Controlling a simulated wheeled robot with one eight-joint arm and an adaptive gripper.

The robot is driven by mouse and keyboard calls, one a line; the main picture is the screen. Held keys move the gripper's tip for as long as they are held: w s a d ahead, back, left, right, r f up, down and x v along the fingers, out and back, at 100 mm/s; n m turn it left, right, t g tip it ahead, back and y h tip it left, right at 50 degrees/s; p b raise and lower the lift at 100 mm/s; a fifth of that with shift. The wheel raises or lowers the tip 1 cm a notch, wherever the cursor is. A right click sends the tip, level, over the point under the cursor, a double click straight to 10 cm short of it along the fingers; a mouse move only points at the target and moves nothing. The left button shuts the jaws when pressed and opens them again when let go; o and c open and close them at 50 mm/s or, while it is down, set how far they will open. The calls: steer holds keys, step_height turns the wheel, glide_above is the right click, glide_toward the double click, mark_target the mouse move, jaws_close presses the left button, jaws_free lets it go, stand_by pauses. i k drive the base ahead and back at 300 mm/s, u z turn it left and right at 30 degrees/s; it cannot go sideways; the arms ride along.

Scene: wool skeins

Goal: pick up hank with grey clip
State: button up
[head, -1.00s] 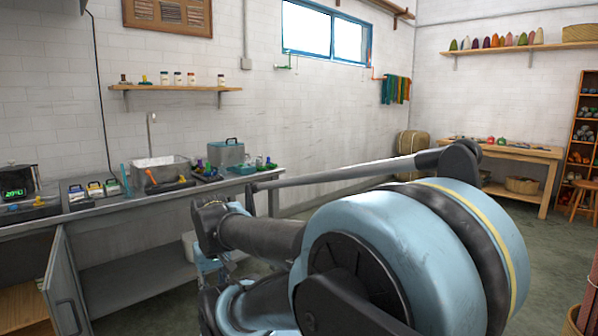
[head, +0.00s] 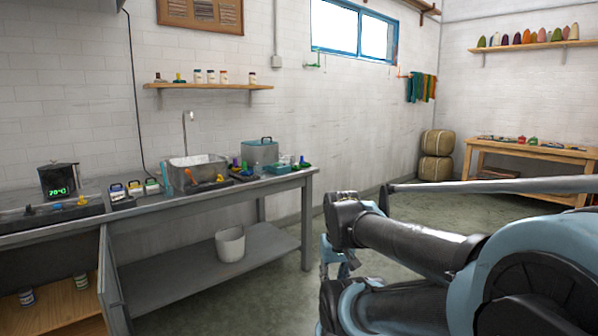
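Several hanks in dark green, teal and orange (head: 422,87) hang from a rail on the far wall, right of the window. They are too small to tell any clip or its colour, so I cannot pick out the one with the grey clip. My arm fills the lower right. A light blue part at its far end (head: 340,262) shows below the wrist, partly hidden by my arm. It may be my gripper, but no fingers can be made out and it is well away from the hanks.
A grey workbench (head: 240,192) with a sink (head: 197,165) and several small items runs along the left wall; its cupboard door (head: 112,280) stands open. A white bucket (head: 230,244) sits on its lower shelf. A wooden table (head: 530,152) stands at the far right. Floor between is clear.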

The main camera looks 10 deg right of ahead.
mark_target(294, 167)
steer(key=z, duration=0.5)
steer(key=i, duration=2.8)
steer(key=u, duration=0.5)
